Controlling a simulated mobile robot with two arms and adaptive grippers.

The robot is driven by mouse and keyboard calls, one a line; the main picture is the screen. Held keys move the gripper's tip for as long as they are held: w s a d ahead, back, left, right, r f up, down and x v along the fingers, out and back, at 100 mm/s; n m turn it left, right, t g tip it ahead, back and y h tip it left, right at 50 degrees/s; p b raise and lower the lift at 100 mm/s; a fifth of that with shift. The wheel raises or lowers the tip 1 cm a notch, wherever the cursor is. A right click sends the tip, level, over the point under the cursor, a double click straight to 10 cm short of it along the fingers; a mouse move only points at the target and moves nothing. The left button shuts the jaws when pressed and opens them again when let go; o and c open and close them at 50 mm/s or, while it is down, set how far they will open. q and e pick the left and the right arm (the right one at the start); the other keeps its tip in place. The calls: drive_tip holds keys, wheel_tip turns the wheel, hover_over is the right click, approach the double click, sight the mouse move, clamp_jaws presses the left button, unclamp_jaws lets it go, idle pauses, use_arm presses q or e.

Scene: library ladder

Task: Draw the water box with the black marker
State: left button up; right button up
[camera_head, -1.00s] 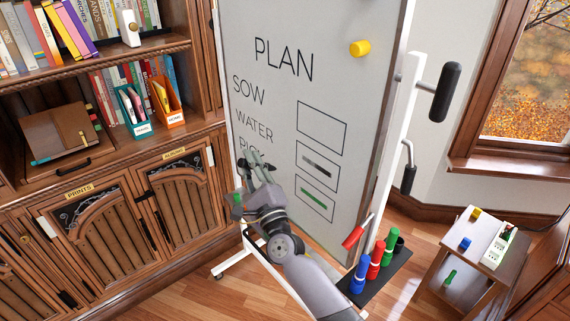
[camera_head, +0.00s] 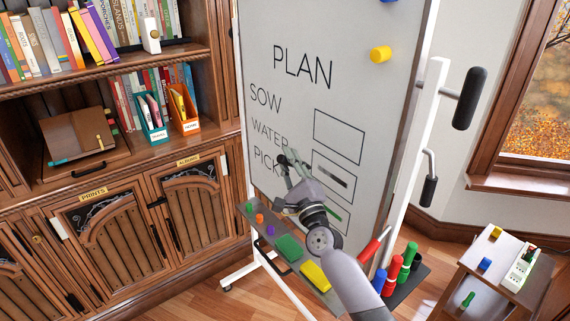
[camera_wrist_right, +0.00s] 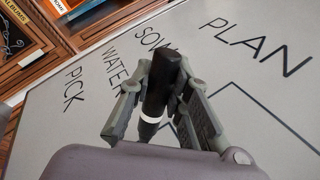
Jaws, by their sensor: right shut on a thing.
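My right gripper (camera_head: 290,164) is in front of the whiteboard (camera_head: 350,55), between the word PICK and the boxes. It is shut on the black marker (camera_wrist_right: 160,84), a dark cylinder with a white ring, between its fingers in the wrist view. Whether the marker touches the board, I cannot tell. The water box (camera_head: 344,163), the middle of three drawn boxes, holds a short dark stroke (camera_head: 332,175). The top box (camera_head: 338,137) looks empty. The bottom box is partly hidden by my gripper and shows some green. My left gripper is not in view.
The board's tray (camera_head: 268,250) holds small coloured magnets, a green block and a yellow block (camera_head: 314,275). Blue, red and green markers (camera_head: 393,272) stand at the right. A small table (camera_head: 503,265) is at far right, and a bookcase (camera_head: 110,170) at left.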

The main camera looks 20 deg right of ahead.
drive_tip(key=shift+w+d+b, duration=0.35)
drive_tip(key=shift+d+b, duration=0.1)
drive_tip(key=shift+d, duration=0.4)
idle(0.6)
drive_tip(key=shift+s, duration=0.1)
drive_tip(key=shift+s+d+p, duration=0.25)
drive_tip(key=shift+s, duration=0.55)
drive_tip(key=shift+s+d+p, duration=0.25)
drive_tip(key=shift+s, duration=0.55)
drive_tip(key=shift+s, duration=0.1)
drive_tip(key=shift+w+a+b, duration=0.3)
drive_tip(key=shift+w+b, duration=0.1)
drive_tip(key=shift+w, duration=0.5)
drive_tip(key=shift+w+a+b, duration=0.25)
drive_tip(key=shift+w+b, duration=0.15)
drive_tip(key=shift+w, duration=0.5)
